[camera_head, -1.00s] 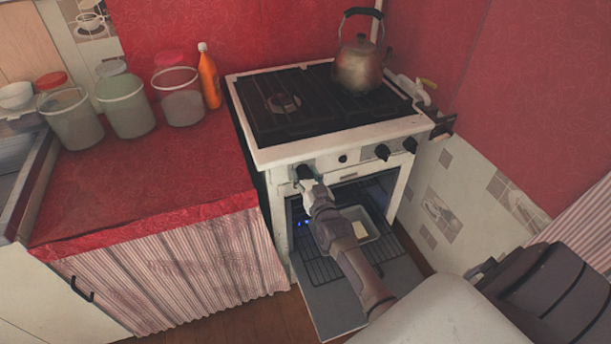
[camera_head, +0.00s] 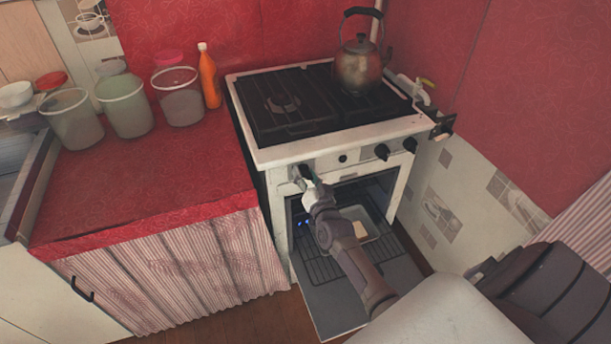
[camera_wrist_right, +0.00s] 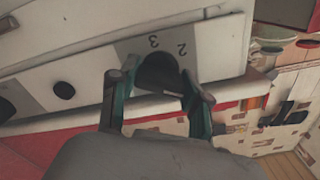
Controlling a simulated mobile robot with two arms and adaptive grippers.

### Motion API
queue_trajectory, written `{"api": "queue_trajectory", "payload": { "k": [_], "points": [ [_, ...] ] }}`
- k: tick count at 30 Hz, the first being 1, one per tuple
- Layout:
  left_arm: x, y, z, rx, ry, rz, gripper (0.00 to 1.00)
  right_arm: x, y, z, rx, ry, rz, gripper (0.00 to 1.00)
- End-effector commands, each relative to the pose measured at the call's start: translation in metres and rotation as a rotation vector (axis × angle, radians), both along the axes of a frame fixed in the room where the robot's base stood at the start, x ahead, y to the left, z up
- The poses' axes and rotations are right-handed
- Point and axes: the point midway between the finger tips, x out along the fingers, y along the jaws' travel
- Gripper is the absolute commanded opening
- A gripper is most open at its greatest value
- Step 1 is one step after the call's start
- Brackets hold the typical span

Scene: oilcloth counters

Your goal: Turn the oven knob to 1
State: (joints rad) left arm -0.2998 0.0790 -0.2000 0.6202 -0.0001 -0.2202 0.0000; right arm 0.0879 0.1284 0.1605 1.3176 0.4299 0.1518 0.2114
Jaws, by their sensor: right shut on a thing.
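The white stove (camera_head: 345,160) has black knobs along its front panel. My right gripper (camera_head: 304,180) is at the leftmost knob (camera_head: 301,171), shut on it. In the right wrist view the dark round knob (camera_wrist_right: 158,70) sits between the two green-edged fingers of the gripper (camera_wrist_right: 157,86). The printed numbers 3 and 2 show on the panel (camera_wrist_right: 200,45) beside the knob; other markings and the knob's pointer are hidden or unclear. My left gripper is not in view.
The oven door (camera_head: 335,300) hangs open below my right arm, with a tray (camera_head: 379,238) on the rack inside. A kettle (camera_head: 358,68) stands on the back right of the hob. Jars and an orange bottle (camera_head: 209,78) stand on the red counter (camera_head: 150,180) at left.

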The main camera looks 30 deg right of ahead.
Motion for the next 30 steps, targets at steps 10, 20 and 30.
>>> {"api": "queue_trajectory", "payload": {
  "k": [10,20,30],
  "points": [
    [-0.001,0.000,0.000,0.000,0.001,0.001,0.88,0.000,0.000,-0.001,-0.001,0.002,0.000,0.59],
    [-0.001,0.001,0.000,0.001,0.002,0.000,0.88,0.000,0.000,0.000,-0.001,0.000,0.000,0.73],
    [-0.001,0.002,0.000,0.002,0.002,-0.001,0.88,-0.038,0.009,-0.002,0.001,0.003,-0.001,0.73]
  ]
}}
